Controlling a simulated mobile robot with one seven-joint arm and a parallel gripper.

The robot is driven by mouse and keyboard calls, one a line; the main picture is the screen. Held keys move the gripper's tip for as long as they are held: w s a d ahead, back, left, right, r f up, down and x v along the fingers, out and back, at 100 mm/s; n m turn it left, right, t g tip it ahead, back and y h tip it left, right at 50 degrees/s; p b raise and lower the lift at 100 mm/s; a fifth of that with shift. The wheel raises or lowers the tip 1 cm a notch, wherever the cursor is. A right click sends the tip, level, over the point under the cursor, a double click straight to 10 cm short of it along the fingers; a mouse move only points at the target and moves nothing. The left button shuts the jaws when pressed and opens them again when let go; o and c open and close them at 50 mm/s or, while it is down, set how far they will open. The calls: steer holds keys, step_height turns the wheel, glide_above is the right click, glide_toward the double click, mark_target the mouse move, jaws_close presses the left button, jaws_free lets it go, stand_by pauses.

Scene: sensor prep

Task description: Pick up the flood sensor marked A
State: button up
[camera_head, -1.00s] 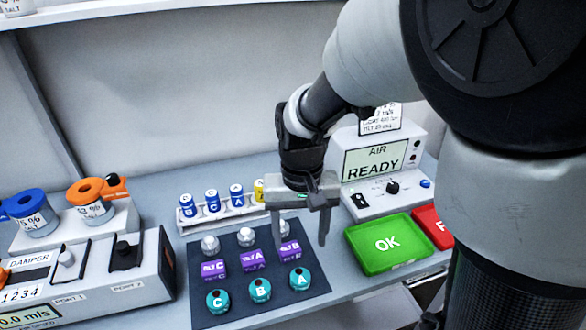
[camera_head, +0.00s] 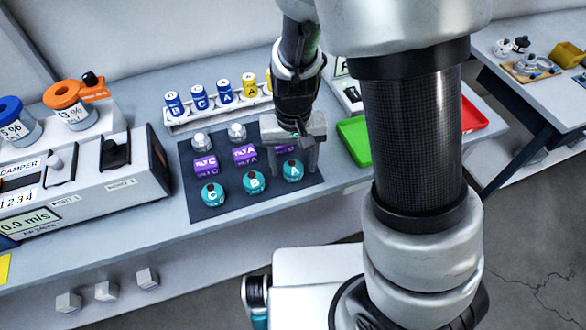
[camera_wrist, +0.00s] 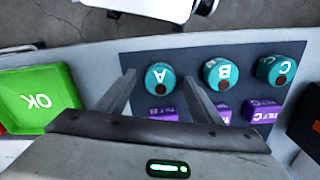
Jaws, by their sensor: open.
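The teal round sensor marked A (camera_head: 292,171) stands at the front right corner of the dark mat (camera_head: 240,202). No word on it is legible; the purple blocks beside it read TILT. My gripper (camera_head: 293,160) is open and empty, pointing down just behind and above teal A. In the wrist view, its fingertips (camera_wrist: 158,80) appear on either side of teal A (camera_wrist: 161,78); I see no contact. Teal B (camera_head: 254,182) and teal C (camera_head: 212,194) stand to its left. My gripper partly hides the purple block behind A.
Purple blocks (camera_head: 245,154) and silver-topped pieces (camera_head: 237,133) stand behind the teal row. A rack of blue and yellow cylinders (camera_head: 200,97) is further back. A green OK tray (camera_wrist: 40,100) lies beside the mat. The damper box (camera_head: 90,170) is at left.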

steer(key=c, duration=1.2)
